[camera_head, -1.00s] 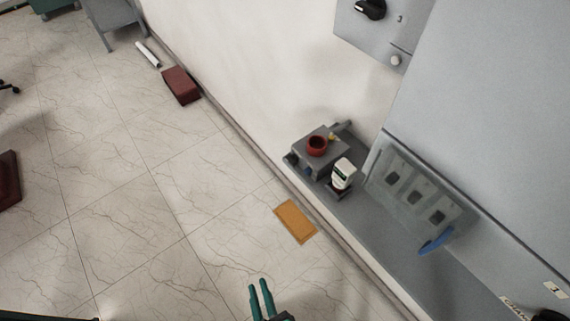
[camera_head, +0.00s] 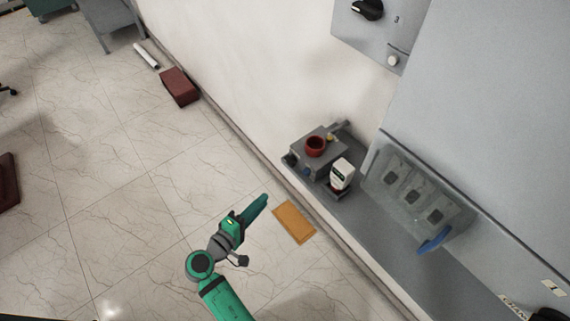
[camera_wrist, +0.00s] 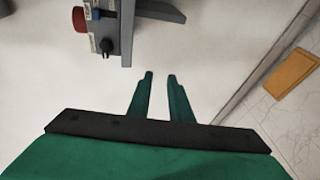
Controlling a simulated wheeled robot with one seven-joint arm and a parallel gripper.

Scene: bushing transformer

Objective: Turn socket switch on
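A grey box (camera_head: 318,157) with a red round part on top sits on the grey ledge along the wall. In the wrist view the grey box (camera_wrist: 127,30) is at the upper left, with a red knob (camera_wrist: 79,20) and a small black switch (camera_wrist: 107,46) on its face. I cannot tell for sure which part is the socket switch. My gripper (camera_head: 265,199) is left of the box in the head view, apart from it. In the wrist view my gripper (camera_wrist: 161,76) has its two fingers apart with nothing between them.
A white device (camera_head: 342,174) stands beside the box. A black knob (camera_head: 368,9) is on the upper wall panel. An orange mat (camera_head: 294,222) lies on otherwise open floor nearby.

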